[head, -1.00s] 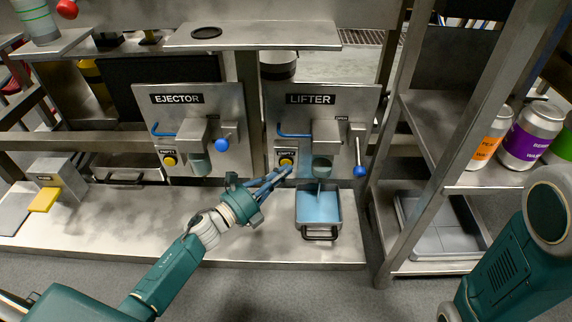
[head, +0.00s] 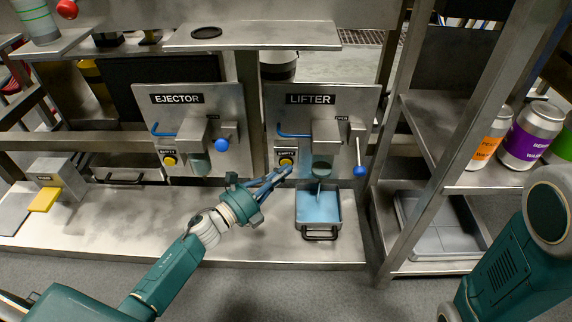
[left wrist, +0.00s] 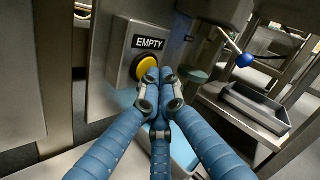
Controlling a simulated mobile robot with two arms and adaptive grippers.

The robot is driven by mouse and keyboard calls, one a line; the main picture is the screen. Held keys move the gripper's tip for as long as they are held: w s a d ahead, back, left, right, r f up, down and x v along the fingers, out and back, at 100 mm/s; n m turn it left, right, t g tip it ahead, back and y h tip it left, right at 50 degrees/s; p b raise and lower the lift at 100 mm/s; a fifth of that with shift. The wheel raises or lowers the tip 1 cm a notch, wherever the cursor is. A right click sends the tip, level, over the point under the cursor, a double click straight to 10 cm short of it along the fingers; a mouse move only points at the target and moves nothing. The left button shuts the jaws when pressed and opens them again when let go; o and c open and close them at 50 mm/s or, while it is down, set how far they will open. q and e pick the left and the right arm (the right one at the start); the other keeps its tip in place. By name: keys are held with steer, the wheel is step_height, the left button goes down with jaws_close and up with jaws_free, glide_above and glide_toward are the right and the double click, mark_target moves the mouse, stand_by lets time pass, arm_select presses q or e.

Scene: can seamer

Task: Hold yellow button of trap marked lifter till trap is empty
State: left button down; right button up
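The LIFTER panel (head: 345,98) stands at the centre right, with a blue lever and a blue-knobbed handle. Its yellow EMPTY button (head: 286,162) is at the panel's lower left and also shows in the left wrist view (left wrist: 146,67). The trap's small clear bowl (head: 322,165) hangs below the metal block, and a thin blue stream runs down from it. My left gripper (head: 284,171) has its blue fingers drawn together, tips at the button's lower edge. They appear to touch it; how far it is pressed is unclear. My right gripper is out of view.
A metal tray (head: 320,238) holding blue liquid stands under the lifter trap. The EJECTOR panel (head: 225,98) with its own yellow button (head: 169,160) is to the left. A shelf (head: 470,180) with cans is at the right. The bench left of my arm is mostly clear.

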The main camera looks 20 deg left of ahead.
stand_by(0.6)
arm_select(q)
steer(key=shift+s+d+p, duration=0.25)
steer(key=shift+s+p, duration=0.05)
steer(key=shift+s, duration=0.45)
steer(key=shift+s+d+p, duration=0.25)
steer(key=shift+s, duration=0.55)
steer(key=shift+s+d+p, duration=0.2)
steer(key=shift+s+p, duration=0.1)
steer(key=shift+s, duration=0.55)
steer(key=shift+s+d+p, duration=0.25)
steer(key=shift+s, duration=0.55)
steer(key=shift+r, duration=0.1)
